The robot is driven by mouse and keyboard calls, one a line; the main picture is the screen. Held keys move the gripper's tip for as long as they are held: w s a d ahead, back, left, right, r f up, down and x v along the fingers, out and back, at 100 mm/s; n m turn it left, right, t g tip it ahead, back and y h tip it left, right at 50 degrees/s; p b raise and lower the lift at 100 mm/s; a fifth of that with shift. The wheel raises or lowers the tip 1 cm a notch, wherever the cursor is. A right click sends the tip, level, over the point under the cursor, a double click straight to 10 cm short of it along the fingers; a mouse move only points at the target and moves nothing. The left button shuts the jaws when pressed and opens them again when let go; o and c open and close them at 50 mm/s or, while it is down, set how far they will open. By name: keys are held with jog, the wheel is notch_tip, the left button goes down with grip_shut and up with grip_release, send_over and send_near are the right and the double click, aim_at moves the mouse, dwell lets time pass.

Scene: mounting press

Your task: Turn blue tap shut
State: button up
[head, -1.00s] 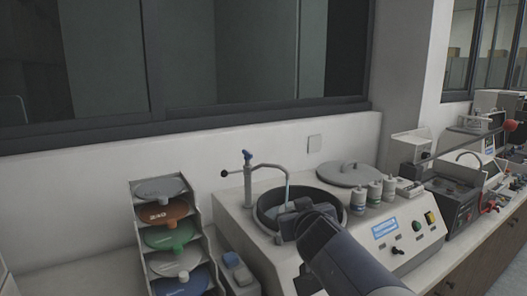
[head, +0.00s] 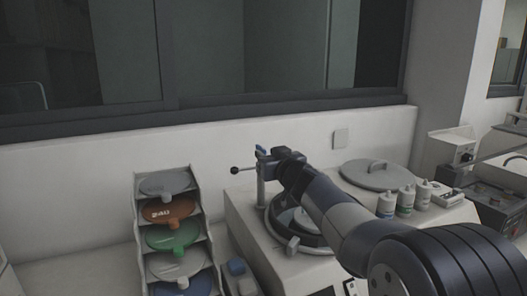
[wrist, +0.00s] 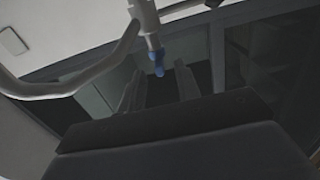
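The blue tap (head: 261,152) is a small blue lever on top of a grey upright pipe (head: 261,185) at the back of the machine. My gripper (head: 276,156) is right beside the tap in the head view and partly covers it. In the wrist view the blue tap (wrist: 158,62) appears near the middle, in line with the gap between the two fingers of my gripper (wrist: 158,88). The fingers are apart and nothing is held. Whether either finger touches the tap cannot be told.
The machine's round bowl (head: 290,238) lies below my arm, which hides part of it. A grey lid (head: 378,178) and several white bottles (head: 407,197) stand to the right. A rack (head: 203,200) of coloured discs is at left. The wall and window are behind.

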aim_at(265, 153)
jog(key=shift+x, duration=1.85)
grip_shut()
